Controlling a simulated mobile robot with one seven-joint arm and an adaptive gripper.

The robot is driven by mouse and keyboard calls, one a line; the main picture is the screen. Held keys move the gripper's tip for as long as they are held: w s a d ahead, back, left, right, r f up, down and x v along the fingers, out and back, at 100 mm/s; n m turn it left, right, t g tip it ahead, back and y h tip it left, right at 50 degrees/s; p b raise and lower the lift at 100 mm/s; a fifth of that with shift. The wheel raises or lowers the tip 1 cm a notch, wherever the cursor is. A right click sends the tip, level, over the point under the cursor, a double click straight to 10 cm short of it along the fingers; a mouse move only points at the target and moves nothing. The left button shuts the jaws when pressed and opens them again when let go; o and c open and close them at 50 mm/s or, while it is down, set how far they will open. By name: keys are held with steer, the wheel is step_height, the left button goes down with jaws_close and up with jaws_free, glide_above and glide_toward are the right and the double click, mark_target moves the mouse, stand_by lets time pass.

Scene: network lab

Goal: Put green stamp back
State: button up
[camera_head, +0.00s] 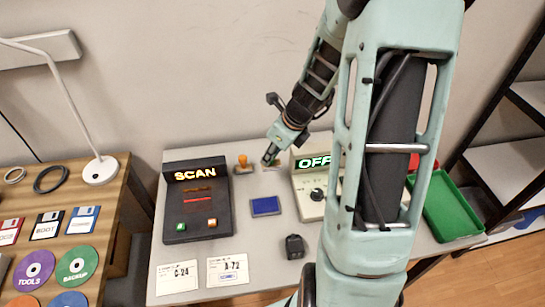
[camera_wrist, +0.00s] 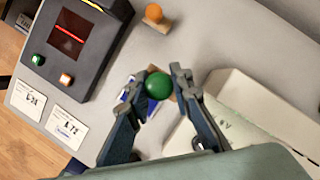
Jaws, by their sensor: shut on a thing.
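The green stamp shows its round green knob (camera_wrist: 158,86) in the wrist view, between the fingertips of my gripper (camera_wrist: 157,79), which is shut on it. In the head view my gripper (camera_head: 269,156) is over the back of the grey table, just right of the orange stamp (camera_head: 243,163); the held stamp is mostly hidden there. The orange stamp's knob (camera_wrist: 154,13) also shows in the wrist view, apart from my fingers. The blue ink pad (camera_head: 265,206) lies in front of my gripper; in the wrist view it is partly hidden behind the green knob and a finger.
The black SCAN box (camera_head: 197,205) stands left and the pale OFF box (camera_head: 307,185) right of the gripper. Cards C-24 (camera_head: 181,279) and A-72 (camera_head: 227,270), the latter with a blue mark, lie in front. A small black object (camera_head: 295,247) and a green tray (camera_head: 452,208) are farther right.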

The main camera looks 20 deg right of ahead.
steer(key=w+d+f, duration=0.1)
steer(key=w+f, duration=0.1)
steer(key=w+d+f, duration=0.1)
steer(key=w+f, duration=0.2)
steer(key=w+d+f, duration=0.1)
steer(key=w+f, duration=0.1)
steer(key=w, duration=0.1)
steer(key=shift+w+d+f+p, duration=0.15)
steer(key=shift+d+p, duration=0.15)
steer(key=shift+w+d+f, duration=0.1)
steer(key=shift+w+f, duration=0.1)
steer(key=shift+f, duration=1.65)
steer(key=shift+f, duration=0.25)
steer(key=o, duration=0.9)
steer(key=shift+r, duration=0.1)
steer(key=shift+r, duration=0.1)
